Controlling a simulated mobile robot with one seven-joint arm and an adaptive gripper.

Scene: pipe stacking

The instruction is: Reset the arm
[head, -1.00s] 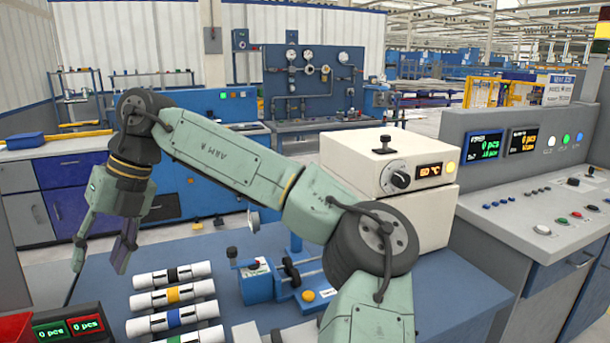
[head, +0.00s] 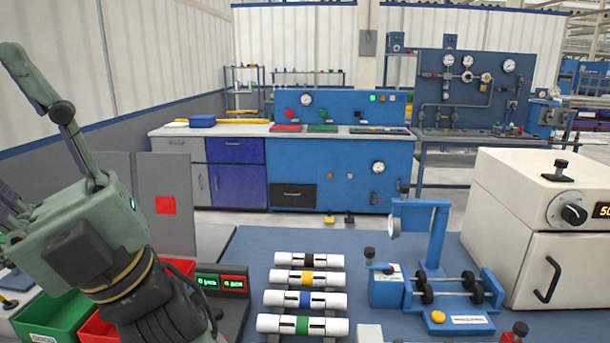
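My gripper (head: 22,135) is at the left edge of the head view, large and close to the camera. Its green-grey body is tilted, with one long finger pointing up and left. The other, darker finger is partly cut off by the picture's edge. The fingers are spread apart and I see nothing between them. My arm comes up from the bottom left. It is left of the white pipes (head: 308,278), which lie in a row on the blue table (head: 395,330) with black, yellow, blue and green bands.
A green bin (head: 52,318) and a red bin are by my arm, partly hidden. A counter display (head: 220,283) stands beside them. A blue roller fixture (head: 430,275) and a white oven (head: 525,225) stand to the right. A grey panel with a red square (head: 165,205) rises behind my gripper.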

